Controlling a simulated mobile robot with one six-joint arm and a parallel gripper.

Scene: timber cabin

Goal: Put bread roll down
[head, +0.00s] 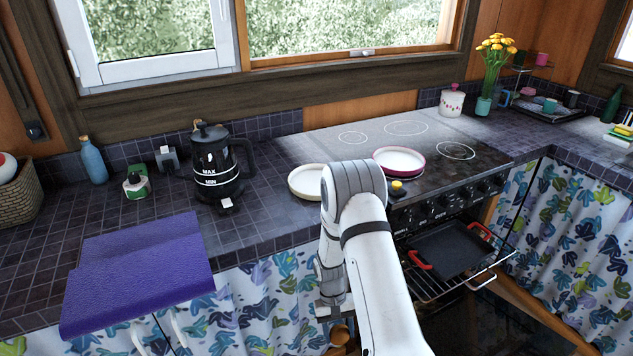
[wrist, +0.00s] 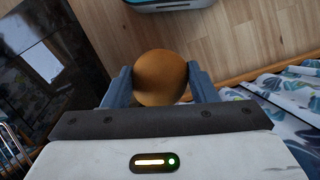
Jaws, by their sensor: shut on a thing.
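The bread roll (wrist: 160,82) is round and golden brown. In the wrist view it sits between the two fingers of my gripper (wrist: 160,72), which is shut on it. The wooden floor shows beyond the roll, so it hangs in the air. In the head view my white arm reaches down in front of the counter beside the oven, and my gripper (head: 328,305) is low, partly hidden by the arm. Brown shapes show below it there, but I cannot tell whether they are the roll.
A cream plate (head: 306,182) stands on the counter left of the stove. A pink-rimmed plate (head: 398,160) is on the stove. The oven door is open with a black tray (head: 447,252) on its rack.

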